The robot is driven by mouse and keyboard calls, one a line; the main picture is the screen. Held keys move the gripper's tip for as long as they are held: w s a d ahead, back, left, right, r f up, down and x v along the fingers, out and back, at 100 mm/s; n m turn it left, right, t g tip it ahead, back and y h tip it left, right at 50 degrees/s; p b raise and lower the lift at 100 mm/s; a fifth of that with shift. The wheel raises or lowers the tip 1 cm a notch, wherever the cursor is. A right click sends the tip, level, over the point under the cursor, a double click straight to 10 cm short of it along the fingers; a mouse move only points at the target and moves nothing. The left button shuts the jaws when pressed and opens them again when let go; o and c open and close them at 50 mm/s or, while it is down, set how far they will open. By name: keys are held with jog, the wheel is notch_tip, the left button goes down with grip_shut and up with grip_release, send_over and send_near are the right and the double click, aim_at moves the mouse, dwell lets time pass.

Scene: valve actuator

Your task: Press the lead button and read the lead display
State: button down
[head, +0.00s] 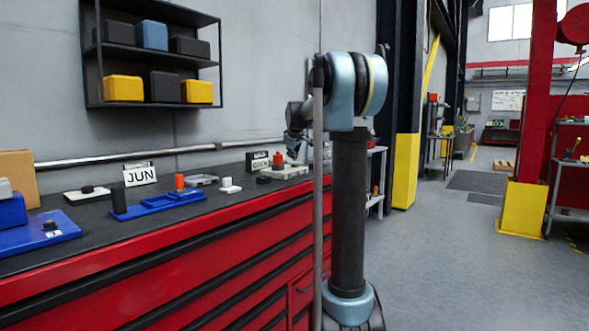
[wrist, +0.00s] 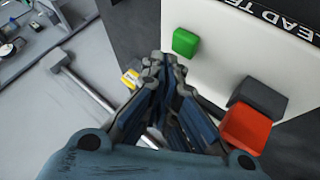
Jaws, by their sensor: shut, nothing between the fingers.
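In the wrist view a pale panel (wrist: 222,58) carries a black strip (wrist: 278,14) reading "LEAD TE", cut off by the frame edge. On the panel are a green block (wrist: 185,42), a dark grey block (wrist: 257,97) and a red block (wrist: 247,129). My gripper (wrist: 170,66) is shut and empty, its fingertips seen beside the green block; contact cannot be told. In the head view my gripper (head: 293,150) hangs over the bench's far end, by a pale unit (head: 288,173) with a red part (head: 278,158). A small dark display stand (head: 259,162) there has lettering too small to read surely.
A wall shelf (head: 150,50) with bins hangs above. Open floor (head: 440,250) lies at the right.

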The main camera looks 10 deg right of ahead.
jog(key=shift+r, duration=2.45)
jog(key=s+f, duration=0.2)
jog(key=s, duration=0.3)
jog(key=s+f+m+g, duration=0.1)
jog(key=s+f, duration=0.1)
jog(key=s, duration=0.4)
jog(key=s+f+m+g, duration=0.1)
jog(key=s+f, duration=0.2)
jog(key=s, duration=0.2)
jog(key=shift+s+d, duration=0.3)
jog(key=s+f+m+g, duration=0.2)
jog(key=s+f+m, duration=0.1)
jog(key=s+f, duration=1.2)
jog(key=s+f+m+g, duration=0.3)
jog(key=s+f, duration=1.2)
jog(key=s, duration=1)
jog(key=shift+s+f, duration=0.15)
jog(key=shift+f, duration=0.25)
jog(key=shift+w+f, duration=0.2)
jog(key=shift+w, duration=0.3)
